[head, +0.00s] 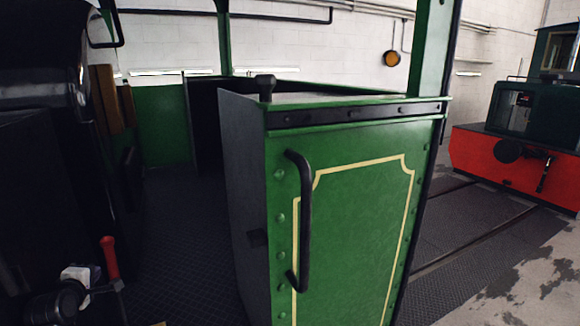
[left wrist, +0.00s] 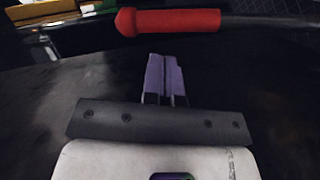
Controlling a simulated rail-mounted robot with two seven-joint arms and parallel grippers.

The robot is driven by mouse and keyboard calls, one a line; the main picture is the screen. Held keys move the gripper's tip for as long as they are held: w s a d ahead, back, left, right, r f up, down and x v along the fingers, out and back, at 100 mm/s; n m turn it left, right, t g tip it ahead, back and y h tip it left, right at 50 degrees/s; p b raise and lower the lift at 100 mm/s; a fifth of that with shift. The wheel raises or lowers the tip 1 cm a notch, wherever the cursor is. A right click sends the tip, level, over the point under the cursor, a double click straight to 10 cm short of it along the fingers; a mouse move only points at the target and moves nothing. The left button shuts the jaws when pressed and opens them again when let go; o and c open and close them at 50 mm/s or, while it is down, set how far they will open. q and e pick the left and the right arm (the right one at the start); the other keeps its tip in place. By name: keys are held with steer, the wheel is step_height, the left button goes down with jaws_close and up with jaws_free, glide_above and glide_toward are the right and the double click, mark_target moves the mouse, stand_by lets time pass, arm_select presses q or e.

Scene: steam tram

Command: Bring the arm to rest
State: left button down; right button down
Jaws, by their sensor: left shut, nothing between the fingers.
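My left gripper (left wrist: 166,62) shows in the left wrist view with its two purple fingers together, and nothing is between them. A red handle (left wrist: 170,22) lies crosswise beyond the fingertips, apart from them as far as I can see. In the head view the white and black end of my left arm (head: 75,275) is low at the left, beside the upright red handle (head: 109,257). The fingers themselves are hard to make out there. My right gripper is in neither view.
A green cab panel (head: 345,235) with a black grab handle (head: 302,220) stands at centre. A dark boiler end (head: 45,60) fills the left. Dark chequered floor (head: 185,230) lies open between them. A red and green locomotive (head: 520,155) stands at right.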

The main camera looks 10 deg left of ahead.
arm_select(q)
steer(key=s+d+r+m+g, duration=0.1)
steer(key=s+d+r+m, duration=0.15)
steer(key=d+m, duration=0.35)
steer(key=s+d+r+m+g, duration=0.1)
steer(key=s+d+r+m, duration=0.15)
steer(key=m, duration=0.55)
steer(key=s+d+f+m+h+p, duration=0.1)
steer(key=s+d+m, duration=0.15)
steer(key=d, duration=0.45)
steer(key=s+d+f+m+h+p, duration=0.1)
steer(key=s+d+f+m, duration=0.15)
steer(key=d, duration=0.45)
steer(key=s+d+f+m+g+h+p, duration=0.1)
steer(key=s+d+f+m+h+p, duration=0.1)
steer(key=s+d+f, duration=0.35)
steer(key=s+d+f+m+g+h+p, duration=0.1)
steer(key=s+d+f+m+g, duration=0.15)
steer(key=s+d, duration=0.6)
steer(key=s+d+f+g+p, duration=0.1)
steer(key=s+d+f+g, duration=0.1)
steer(key=s+f, duration=0.3)
steer(key=s+d+f+g+h+p, duration=0.1)
steer(key=s+f, duration=0.4)
steer(key=s, duration=0.6)
steer(key=shift+s+d+n+g+p, duration=0.15)
steer(key=shift+d+n+g+p, duration=0.3)
steer(key=shift+d+g, duration=0.3)
steer(key=shift+f, duration=0.1)
